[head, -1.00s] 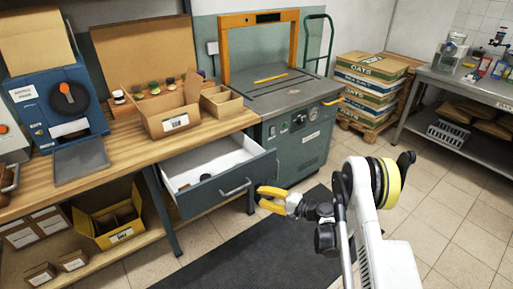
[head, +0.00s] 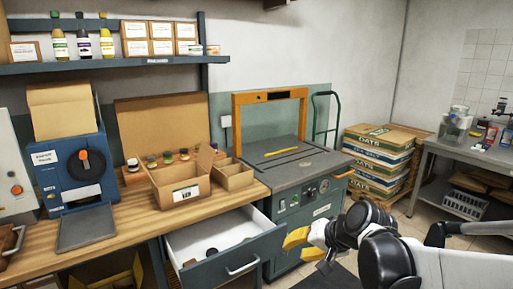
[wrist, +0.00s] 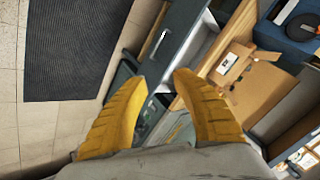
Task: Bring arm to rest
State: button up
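My gripper (head: 298,246) is in the lower middle of the head view, in front of the green-grey machine and just right of the open drawer. In the wrist view its two yellow fingers (wrist: 162,84) stand apart with nothing between them. The open drawer (head: 272,242) has a grey front, a bar handle and a white inside with a few small dark items. Its front also shows in the wrist view (wrist: 185,28), beyond the fingertips. My gripper looks clear of the drawer handle, though the exact gap cannot be told.
On the wooden bench (head: 125,215) stand an open carton (head: 182,190), several small jars and a blue machine (head: 75,170). A wall shelf (head: 110,66) holds bottles and boxes. Oats sacks (head: 380,150) and a metal table (head: 480,155) are at right. A dark mat (wrist: 75,45) lies on the floor.

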jog(key=s+d+n+h, duration=0.1)
jog(key=s+d, duration=0.3)
jog(key=s, duration=0.6)
jog(key=s+d+r+n+h, duration=0.1)
jog(key=s+d+h, duration=0.3)
jog(key=s, duration=0.6)
jog(key=shift+s+n, duration=0.3)
jog(key=shift+n, duration=0.2)
jog(key=shift+r, duration=0.1)
